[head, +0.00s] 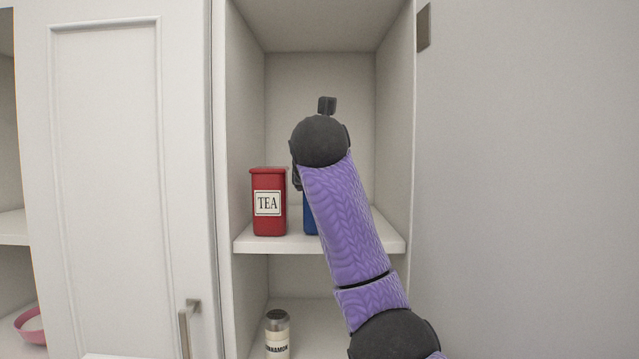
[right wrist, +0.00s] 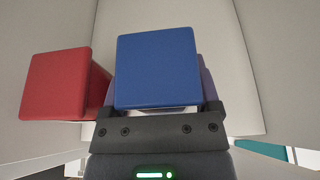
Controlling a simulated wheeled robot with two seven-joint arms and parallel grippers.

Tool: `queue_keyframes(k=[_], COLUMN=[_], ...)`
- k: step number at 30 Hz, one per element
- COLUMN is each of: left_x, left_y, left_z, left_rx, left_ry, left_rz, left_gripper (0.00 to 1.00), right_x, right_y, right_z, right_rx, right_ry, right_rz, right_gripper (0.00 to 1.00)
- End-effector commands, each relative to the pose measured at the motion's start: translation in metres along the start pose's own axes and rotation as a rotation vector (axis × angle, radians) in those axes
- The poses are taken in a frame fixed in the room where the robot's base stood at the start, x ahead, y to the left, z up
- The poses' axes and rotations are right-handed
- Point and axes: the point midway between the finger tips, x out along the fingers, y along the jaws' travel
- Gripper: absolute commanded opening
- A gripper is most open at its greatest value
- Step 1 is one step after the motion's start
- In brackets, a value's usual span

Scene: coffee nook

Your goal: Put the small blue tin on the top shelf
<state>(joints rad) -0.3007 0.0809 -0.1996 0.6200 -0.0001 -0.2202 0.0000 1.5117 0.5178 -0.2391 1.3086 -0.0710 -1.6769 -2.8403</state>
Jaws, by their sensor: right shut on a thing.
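The blue tin (head: 310,214) is mostly hidden behind my right arm in the head view. It is at the upper visible shelf (head: 262,245), just right of the red TEA tin (head: 269,205). Its base is at about the shelf's level; I cannot tell whether it rests there. In the right wrist view the blue tin (right wrist: 157,70) sits between the fingers of my right gripper (right wrist: 160,108), which is shut on it. The red tin (right wrist: 60,85) is close beside it there. My left gripper is not in view.
A CINNAMON jar (head: 277,335) stands on the shelf below. Bare shelf shows right of my arm. A pink bowl (head: 33,325) is at the far left.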

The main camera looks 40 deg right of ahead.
Motion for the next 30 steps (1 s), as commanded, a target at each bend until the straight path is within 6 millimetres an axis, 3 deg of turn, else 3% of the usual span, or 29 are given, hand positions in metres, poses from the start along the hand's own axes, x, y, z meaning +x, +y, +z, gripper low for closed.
queue_keyframes(k=[1, 2, 5, 14, 23, 30], left_x=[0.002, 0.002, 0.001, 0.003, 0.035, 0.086], left_y=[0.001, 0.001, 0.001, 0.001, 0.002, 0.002], left_z=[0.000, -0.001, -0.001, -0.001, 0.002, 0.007], left_rx=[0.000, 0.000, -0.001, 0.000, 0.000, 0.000], left_ry=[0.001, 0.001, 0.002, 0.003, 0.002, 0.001], left_rz=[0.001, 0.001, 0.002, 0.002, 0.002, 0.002], left_gripper=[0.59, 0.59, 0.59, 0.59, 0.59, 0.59], right_x=[0.001, 0.001, 0.001, -0.004, -0.066, -0.104], right_y=[0.000, 0.000, 0.000, 0.000, 0.000, 0.001], right_z=[-0.002, -0.002, -0.002, 0.000, -0.003, -0.007], right_rx=[0.000, 0.000, 0.000, 0.001, 0.002, 0.003], right_ry=[-0.001, 0.000, 0.000, -0.002, -0.006, -0.002], right_rz=[0.000, -0.001, 0.000, 0.001, 0.002, 0.004], right_gripper=[0.00, 0.81, 1.00, 1.00, 1.00, 1.00])
